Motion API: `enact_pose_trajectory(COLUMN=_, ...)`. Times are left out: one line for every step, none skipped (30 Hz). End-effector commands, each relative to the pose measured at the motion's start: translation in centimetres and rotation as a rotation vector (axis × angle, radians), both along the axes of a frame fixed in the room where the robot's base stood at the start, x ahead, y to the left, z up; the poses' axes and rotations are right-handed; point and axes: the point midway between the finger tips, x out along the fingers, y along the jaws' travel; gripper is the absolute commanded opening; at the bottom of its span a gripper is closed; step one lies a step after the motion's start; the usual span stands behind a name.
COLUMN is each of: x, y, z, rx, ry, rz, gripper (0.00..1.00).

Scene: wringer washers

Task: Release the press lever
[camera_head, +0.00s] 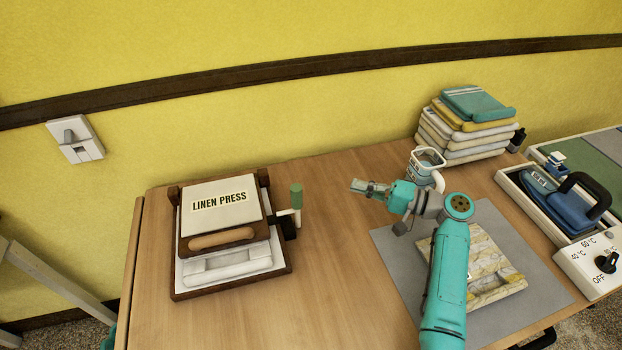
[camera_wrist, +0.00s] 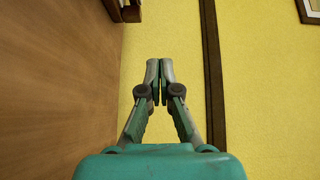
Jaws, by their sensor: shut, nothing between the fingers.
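The linen press (camera_head: 222,240) sits on the left part of the table, with a white and brown labelled lid and a wooden front handle. Its press lever (camera_head: 296,200) is on the right side, with a green grip standing upright above a dark bracket. Folded white cloth (camera_head: 227,264) shows at the front under the lid. My gripper (camera_head: 355,186) is shut and empty, held above the table to the right of the lever and apart from it. In the wrist view my gripper (camera_wrist: 159,64) has its fingertips together, with the yellow wall behind them. The wrist view does not show the lever.
An iron (camera_head: 565,200) and a dial box (camera_head: 592,262) are at the right. Table between press and mat is clear.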

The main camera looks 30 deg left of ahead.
Motion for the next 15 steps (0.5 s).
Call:
enact_pose_trajectory(x=-0.9, y=1.4, z=0.2, rx=0.003, ry=0.014, rz=0.05, gripper=0.0)
enact_pose_trajectory(x=-1.3, y=2.0, z=0.2, rx=0.003, ry=0.021, rz=0.073, gripper=0.0)
enact_pose_trajectory(x=-1.7, y=2.5, z=0.3, rx=0.005, ry=0.027, rz=0.095, gripper=0.0)
enact_pose_trajectory(x=-2.0, y=2.8, z=0.3, rx=0.005, ry=0.029, rz=0.107, gripper=0.0)
enact_pose_trajectory(x=-2.2, y=3.0, z=0.4, rx=0.006, ry=0.033, rz=0.117, gripper=0.0)
enact_pose_trajectory(x=-2.3, y=3.1, z=0.4, rx=0.006, ry=0.035, rz=0.125, gripper=0.0)
enact_pose_trajectory(x=-2.4, y=3.2, z=0.3, rx=0.006, ry=0.036, rz=0.127, gripper=0.0)
enact_pose_trajectory(x=-2.4, y=3.2, z=0.3, rx=0.007, ry=0.036, rz=0.128, gripper=0.0)
enact_pose_trajectory(x=-2.4, y=3.2, z=0.3, rx=0.007, ry=0.036, rz=0.128, gripper=0.0)
enact_pose_trajectory(x=-2.4, y=3.2, z=0.3, rx=0.006, ry=0.036, rz=0.127, gripper=0.0)
enact_pose_trajectory(x=-2.4, y=3.1, z=0.3, rx=0.006, ry=0.036, rz=0.126, gripper=0.0)
enact_pose_trajectory(x=-2.4, y=3.1, z=0.4, rx=0.006, ry=0.035, rz=0.126, gripper=0.0)
enact_pose_trajectory(x=-2.4, y=3.1, z=0.3, rx=0.006, ry=0.035, rz=0.126, gripper=0.0)
enact_pose_trajectory(x=-2.4, y=3.1, z=0.4, rx=0.006, ry=0.035, rz=0.125, gripper=0.0)
enact_pose_trajectory(x=-2.4, y=3.2, z=0.4, rx=0.006, ry=0.035, rz=0.125, gripper=0.0)
